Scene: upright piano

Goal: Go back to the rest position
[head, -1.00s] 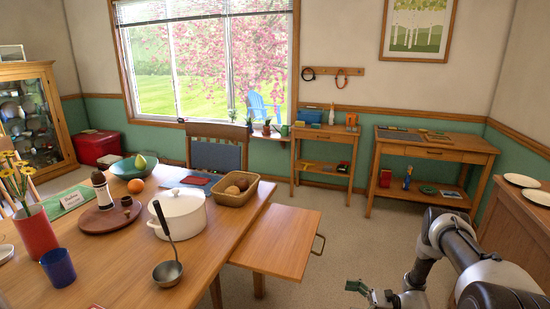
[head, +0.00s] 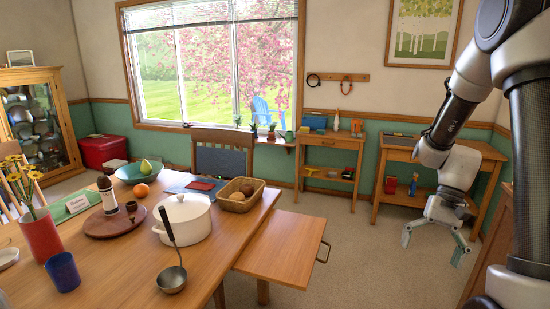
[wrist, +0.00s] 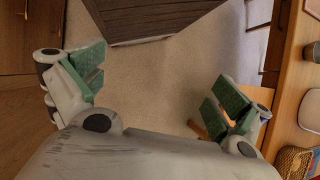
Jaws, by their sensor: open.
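My gripper (head: 433,246) hangs at the right of the head view, fingers pointing down. It is open, with nothing between its fingers. My arm rises above it along the right edge of the picture. In the wrist view the two green finger pads of my gripper (wrist: 157,82) stand wide apart over bare floor (wrist: 160,70). It touches nothing that I can see.
The dining table (head: 125,272) at left holds a white pot (head: 183,222), a ladle (head: 172,278) and a basket (head: 238,203). A board with a handle (head: 282,248) juts from its right side. A wooden side table (head: 395,153) stands behind my gripper. Carpet (head: 345,270) lies clear between.

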